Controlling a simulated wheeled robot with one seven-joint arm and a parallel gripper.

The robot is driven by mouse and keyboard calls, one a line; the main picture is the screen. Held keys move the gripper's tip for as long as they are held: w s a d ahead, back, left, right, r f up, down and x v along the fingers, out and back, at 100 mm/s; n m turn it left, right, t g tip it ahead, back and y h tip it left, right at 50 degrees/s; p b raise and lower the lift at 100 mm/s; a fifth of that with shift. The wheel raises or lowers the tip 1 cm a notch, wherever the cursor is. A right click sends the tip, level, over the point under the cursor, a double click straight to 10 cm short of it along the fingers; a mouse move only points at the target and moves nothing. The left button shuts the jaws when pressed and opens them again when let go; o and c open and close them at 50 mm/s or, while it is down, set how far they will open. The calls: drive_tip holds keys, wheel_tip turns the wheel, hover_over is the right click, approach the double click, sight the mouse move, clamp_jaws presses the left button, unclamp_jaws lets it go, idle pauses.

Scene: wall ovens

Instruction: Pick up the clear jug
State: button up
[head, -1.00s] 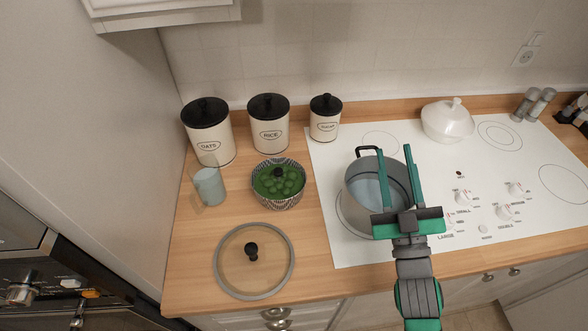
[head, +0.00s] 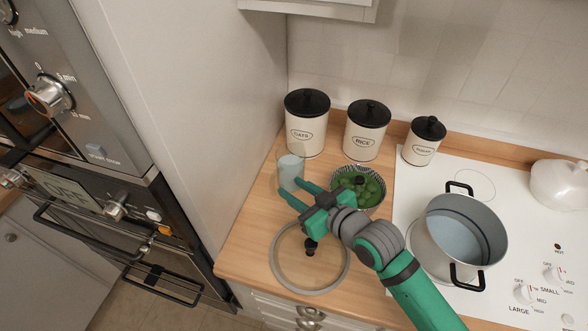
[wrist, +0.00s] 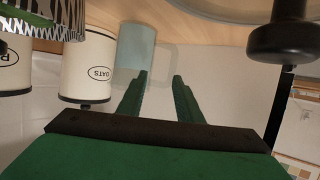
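The clear jug (head: 290,170) stands on the wooden counter in front of the oats canister, with whitish-blue content showing through it. My gripper (head: 290,187) is open, its two fingers pointing at the jug, above the counter. In the wrist view the jug (wrist: 136,46) lies beyond the fingertips, mostly in line with the left finger; a faint clear outline, perhaps its handle, shows to its right. The gap between the fingers (wrist: 160,75) is empty. I cannot tell whether a fingertip touches the jug.
A patterned bowl of green things (head: 372,205) sits right of the jug. A glass lid (head: 290,275) with a black knob lies in front. Oats (head: 306,130) and rice (head: 366,135) canisters stand behind. A pot (head: 460,235) is on the stove. A tall cabinet side (head: 215,100) rises left.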

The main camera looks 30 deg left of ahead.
drive_tip(key=shift+s+a+f+g, duration=0.5)
drive_tip(key=shift+s+a+f, duration=0.1)
drive_tip(key=shift+a, duration=0.25)
drive_tip(key=x, duration=0.4)
drive_tip(key=shift+a+f, duration=0.1)
drive_tip(key=shift+a, duration=0.1)
drive_tip(key=shift+x, duration=2.8)
drive_tip(key=shift+s+f, duration=0.1)
clamp_jaws()
